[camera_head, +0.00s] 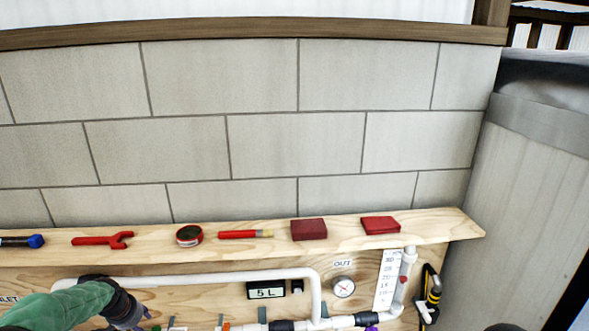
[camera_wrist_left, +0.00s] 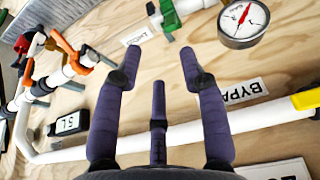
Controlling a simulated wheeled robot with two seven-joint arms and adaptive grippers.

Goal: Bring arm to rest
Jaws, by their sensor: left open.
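My left gripper (camera_wrist_left: 160,72) is open and empty in the left wrist view. Its purple fingers are spread in front of a plywood board (camera_wrist_left: 265,55), and nothing is between them. In the head view, my left arm (camera_head: 60,308) with its green sleeve comes in at the bottom left. The dark left hand (camera_head: 122,310) is low in front of the board, partly cut off by the bottom edge. My right gripper is in neither view.
White pipes (camera_head: 230,277), a gauge (camera_head: 344,287) and a display (camera_head: 266,291) are on the board. A shelf (camera_head: 460,226) above holds a red wrench (camera_head: 103,240), a round tin (camera_head: 189,235), a red-handled brush (camera_head: 245,234) and red blocks (camera_head: 309,229). A pale wall rises behind.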

